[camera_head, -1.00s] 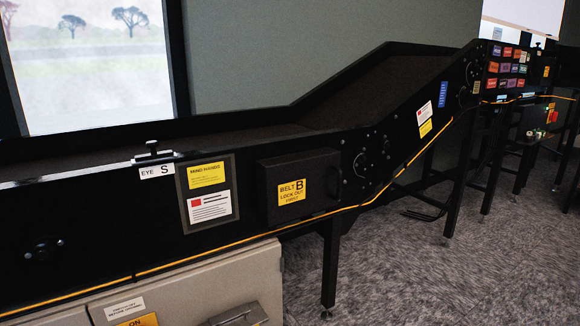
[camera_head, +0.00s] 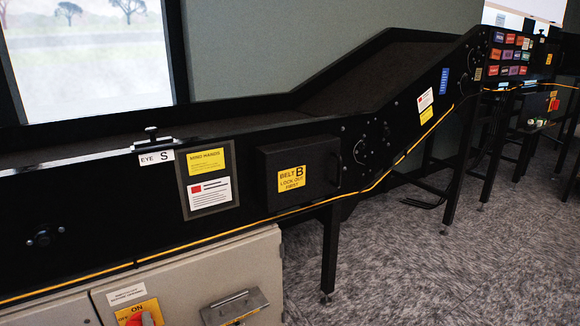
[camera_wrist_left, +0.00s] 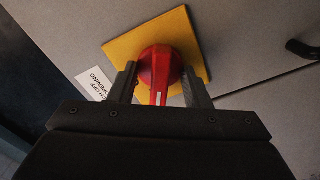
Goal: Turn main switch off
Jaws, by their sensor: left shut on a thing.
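The main switch is a red rotary handle (camera_wrist_left: 158,72) on a yellow square plate (camera_wrist_left: 192,38), fixed to a grey cabinet. In the left wrist view my left gripper (camera_wrist_left: 160,84) has its two fingers on either side of the red handle and is shut on it. The handle's bar points down in that view, towards the gripper's body. In the head view the handle (camera_head: 147,319) and its plate, with the word ON above it, show at the bottom edge, partly cut off. Neither gripper shows in the head view.
The grey cabinet (camera_head: 190,272) stands under a black conveyor (camera_head: 90,220), with a metal latch (camera_head: 234,306) to the right of the switch. A yellow cable (camera_head: 215,236) runs along the conveyor's lower edge.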

